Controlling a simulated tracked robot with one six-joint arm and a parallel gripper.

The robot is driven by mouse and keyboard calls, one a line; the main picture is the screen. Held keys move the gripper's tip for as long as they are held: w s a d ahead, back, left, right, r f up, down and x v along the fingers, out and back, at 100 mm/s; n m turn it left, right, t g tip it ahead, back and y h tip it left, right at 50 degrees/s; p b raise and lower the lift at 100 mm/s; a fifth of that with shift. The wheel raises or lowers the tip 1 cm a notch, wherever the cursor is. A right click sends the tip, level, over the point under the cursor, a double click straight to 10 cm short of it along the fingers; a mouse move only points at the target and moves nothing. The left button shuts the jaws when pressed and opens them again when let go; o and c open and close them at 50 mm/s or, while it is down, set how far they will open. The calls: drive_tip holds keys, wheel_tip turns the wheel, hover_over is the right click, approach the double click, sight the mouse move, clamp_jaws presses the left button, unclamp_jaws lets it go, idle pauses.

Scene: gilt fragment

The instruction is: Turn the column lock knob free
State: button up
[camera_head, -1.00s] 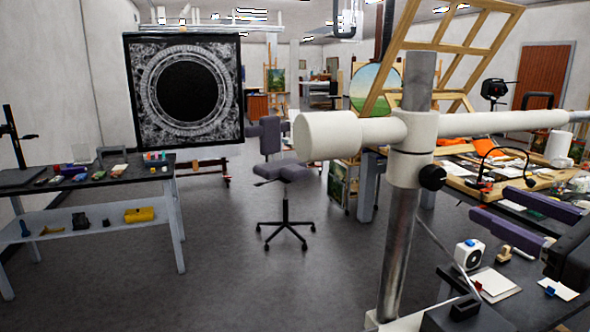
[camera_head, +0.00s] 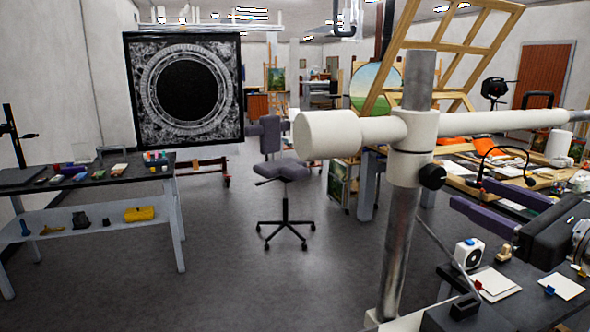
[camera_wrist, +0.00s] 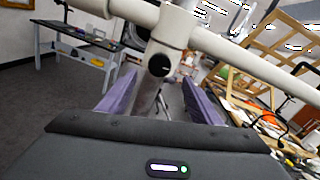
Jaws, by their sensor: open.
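The black lock knob (camera_head: 432,176) sticks out from the right side of a white collar (camera_head: 408,165) on the upright metal column (camera_head: 393,255). In the wrist view the knob (camera_wrist: 159,65) shows as a dark round disc, seen between the fingers and beyond them. My gripper (camera_head: 468,193) has two purple fingers, open and empty. In the head view it is right of the knob, with its fingertips a short gap away. In the wrist view my gripper (camera_wrist: 158,80) spreads its fingers on both sides of the column. No contact with the knob shows.
A white horizontal arm (camera_head: 490,124) runs from the column above my gripper. Below it, a dark bench holds a white boxy device (camera_head: 468,254) and pale cards (camera_head: 497,283). A cluttered worktable with a black lamp (camera_head: 497,160) stands behind. Open floor (camera_head: 240,290) lies left of the column.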

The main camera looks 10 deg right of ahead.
sight(438, 179)
drive_tip(key=shift+w+a, duration=0.3)
drive_tip(key=shift+w, duration=1.3)
drive_tip(key=shift+w+a, duration=0.35)
drive_tip(key=shift+w, duration=1.3)
drive_tip(key=shift+w+a, duration=0.3)
drive_tip(key=shift+w, duration=1.3)
drive_tip(key=shift+c, duration=0.5)
drive_tip(key=c, duration=0.9)
